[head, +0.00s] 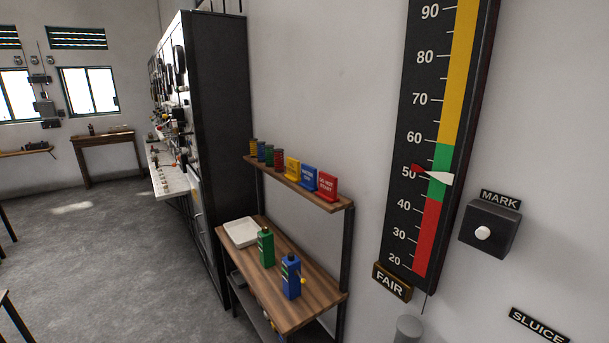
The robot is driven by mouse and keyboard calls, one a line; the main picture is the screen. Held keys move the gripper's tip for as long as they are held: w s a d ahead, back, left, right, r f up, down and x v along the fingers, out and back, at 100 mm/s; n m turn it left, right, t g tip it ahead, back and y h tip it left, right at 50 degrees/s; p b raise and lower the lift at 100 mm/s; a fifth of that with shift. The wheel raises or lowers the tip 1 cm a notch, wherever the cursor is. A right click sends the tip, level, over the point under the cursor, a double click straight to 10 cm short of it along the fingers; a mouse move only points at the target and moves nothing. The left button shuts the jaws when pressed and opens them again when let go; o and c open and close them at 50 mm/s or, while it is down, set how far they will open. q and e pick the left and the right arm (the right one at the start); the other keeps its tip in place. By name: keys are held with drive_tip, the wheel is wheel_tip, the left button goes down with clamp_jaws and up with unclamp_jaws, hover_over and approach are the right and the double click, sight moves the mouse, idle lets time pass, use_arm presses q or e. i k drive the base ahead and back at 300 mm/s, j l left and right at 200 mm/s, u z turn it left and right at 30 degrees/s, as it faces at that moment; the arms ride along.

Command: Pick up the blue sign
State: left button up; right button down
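The blue sign (309,178) stands upright on the wooden upper shelf (335,205) against the wall. It sits between a yellow sign (292,168) on its left and a red sign (327,186) on its right. It carries small pale lettering, too small to read surely. Neither of my grippers shows in the head view.
Several coloured spools (277,158) stand left of the signs. A tall dark cabinet (222,110) stands left. Grey floor (110,240) lies open.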

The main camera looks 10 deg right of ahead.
sight(308, 173)
drive_tip(key=i, duration=1.45)
drive_tip(key=z, duration=0.4)
